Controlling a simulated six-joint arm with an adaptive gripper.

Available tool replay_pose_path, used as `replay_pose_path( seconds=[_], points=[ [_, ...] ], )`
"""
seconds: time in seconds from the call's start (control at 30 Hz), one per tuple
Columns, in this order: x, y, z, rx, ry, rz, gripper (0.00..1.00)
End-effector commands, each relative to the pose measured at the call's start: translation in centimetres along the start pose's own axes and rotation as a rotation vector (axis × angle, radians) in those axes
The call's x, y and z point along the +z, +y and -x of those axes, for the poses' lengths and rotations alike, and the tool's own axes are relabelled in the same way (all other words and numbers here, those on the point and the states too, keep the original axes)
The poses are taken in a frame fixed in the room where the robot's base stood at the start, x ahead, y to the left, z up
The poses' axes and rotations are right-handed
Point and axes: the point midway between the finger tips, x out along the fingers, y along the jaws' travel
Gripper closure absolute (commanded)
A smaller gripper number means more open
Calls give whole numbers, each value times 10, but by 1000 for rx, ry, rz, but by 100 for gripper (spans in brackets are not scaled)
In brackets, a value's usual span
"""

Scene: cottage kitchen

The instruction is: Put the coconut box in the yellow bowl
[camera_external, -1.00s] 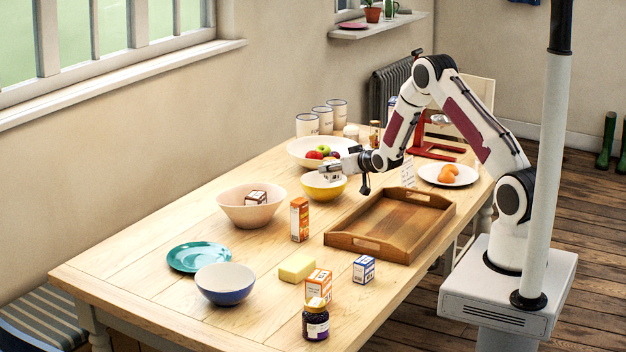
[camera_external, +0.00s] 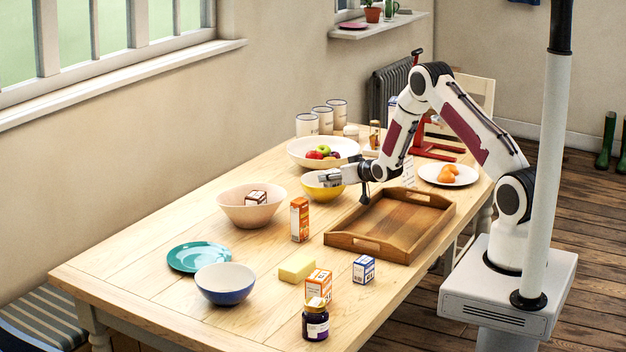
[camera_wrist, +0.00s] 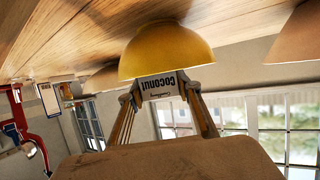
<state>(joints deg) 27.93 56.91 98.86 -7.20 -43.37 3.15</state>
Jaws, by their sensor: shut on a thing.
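The yellow bowl (camera_external: 324,192) stands on the table, in front of the fruit bowl. It also shows in the wrist view (camera_wrist: 168,48), where the picture is upside down. My gripper (camera_external: 331,178) is over the yellow bowl, close to its rim. In the wrist view its two fingers (camera_wrist: 160,92) are shut on the coconut box (camera_wrist: 158,85), a white box with dark "Coconut" lettering. The box overlaps the bowl's rim there; I cannot tell whether it touches. In the external view the box is hardly distinguishable at the fingertips.
A white fruit bowl (camera_external: 300,153) stands just behind, and a pink bowl (camera_external: 236,212) holding a small box is to the left. An orange carton (camera_external: 299,220) and a wooden tray (camera_external: 431,235) stand nearer. Canisters (camera_external: 307,125) stand at the back.

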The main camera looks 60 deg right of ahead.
Motion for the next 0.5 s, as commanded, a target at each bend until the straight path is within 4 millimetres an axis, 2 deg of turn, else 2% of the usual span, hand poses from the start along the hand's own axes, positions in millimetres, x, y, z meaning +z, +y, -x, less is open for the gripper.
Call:
replay_pose_path(
  seconds=[0.33, 0.37, 0.4, 0.43, 0.5],
  points=[
    [4, 0, -2, 0, 0, 0, 88],
    [5, 0, -2, 0, 0, 0, 64],
    [5, 0, -2, 0, 0, 0, 53],
    [5, 0, -2, 0, 0, 0, 50],
    [4, 0, -2, 0, 0, 0, 50]
  ],
)
